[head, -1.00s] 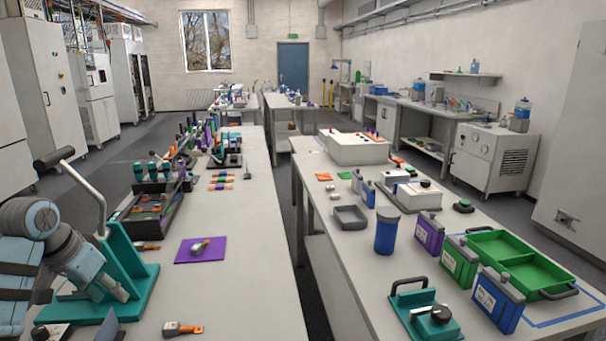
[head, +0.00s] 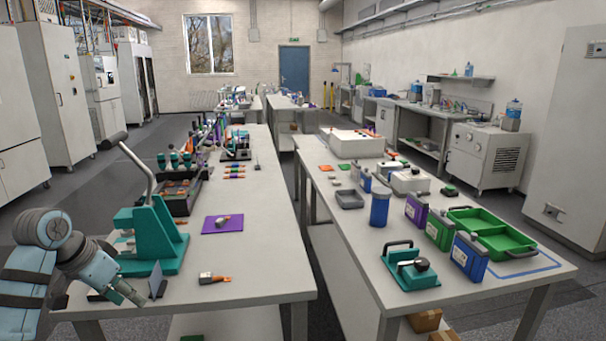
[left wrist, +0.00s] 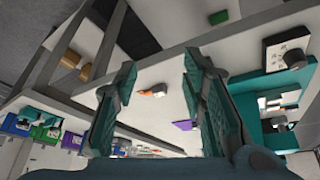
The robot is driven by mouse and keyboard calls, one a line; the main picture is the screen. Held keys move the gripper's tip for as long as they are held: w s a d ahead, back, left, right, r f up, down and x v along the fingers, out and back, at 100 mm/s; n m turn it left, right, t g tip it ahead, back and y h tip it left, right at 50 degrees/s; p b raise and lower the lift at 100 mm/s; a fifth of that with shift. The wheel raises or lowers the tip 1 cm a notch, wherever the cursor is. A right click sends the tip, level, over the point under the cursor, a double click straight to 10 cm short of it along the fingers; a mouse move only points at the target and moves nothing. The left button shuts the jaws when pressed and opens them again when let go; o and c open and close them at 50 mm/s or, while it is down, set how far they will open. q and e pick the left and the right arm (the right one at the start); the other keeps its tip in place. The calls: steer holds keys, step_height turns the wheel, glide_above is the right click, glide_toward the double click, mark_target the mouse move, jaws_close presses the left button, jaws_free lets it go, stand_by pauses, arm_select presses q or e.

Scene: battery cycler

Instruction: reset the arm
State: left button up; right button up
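My left arm enters the head view from the lower left, and its gripper (head: 132,294) is by the near-left corner of the left bench (head: 255,275). In the left wrist view the two teal fingers of this gripper (left wrist: 158,85) are spread apart with nothing held between them. The teal lever press (head: 150,245) stands on the bench just beyond the gripper; whether they touch is unclear. My right gripper is in neither current view.
A copper-tipped piece (head: 213,278) and a purple mat (head: 222,224) lie on the left bench. The right bench carries a teal clamp fixture (head: 408,270), a blue container (head: 469,257) and a green tray (head: 490,235). A floor aisle separates the benches.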

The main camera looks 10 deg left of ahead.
arm_select(q)
steer(key=w+d+f+m+t+h, duration=0.1)
steer(key=w+d+f+m+h, duration=0.15)
steer(key=d+f+h, duration=0.4)
steer(key=w+d+f+m+t+h, duration=0.15)
steer(key=d+f+m, duration=0.25)
steer(key=d, duration=0.5)
step_height(320, 180, down, 12)
steer(key=n+t+y, duration=0.1)
steer(key=n+t, duration=0.3)
steer(key=t, duration=0.3)
steer(key=s+a+f+n+g+y, duration=0.25)
steer(key=s+f+y, duration=0.25)
steer(key=s+f, duration=0.55)
steer(key=s+a+f+n+g+y, duration=0.2)
steer(key=s+a+f+y, duration=0.15)
steer(key=s+f, duration=0.7)
steer(key=s+d+f+g, duration=0.3)
steer(key=s+f, duration=0.3)
steer(key=s, duration=0.7)
steer(key=s+d+f+g, duration=0.3)
steer(key=s+f+g, duration=0.2)
steer(key=s, duration=0.8)
step_height(320, 180, down, 2)
steer(key=shift+d+f+g+y+p, duration=0.2)
steer(key=shift+g+y+p, duration=0.1)
steer(key=shift+y, duration=0.15)
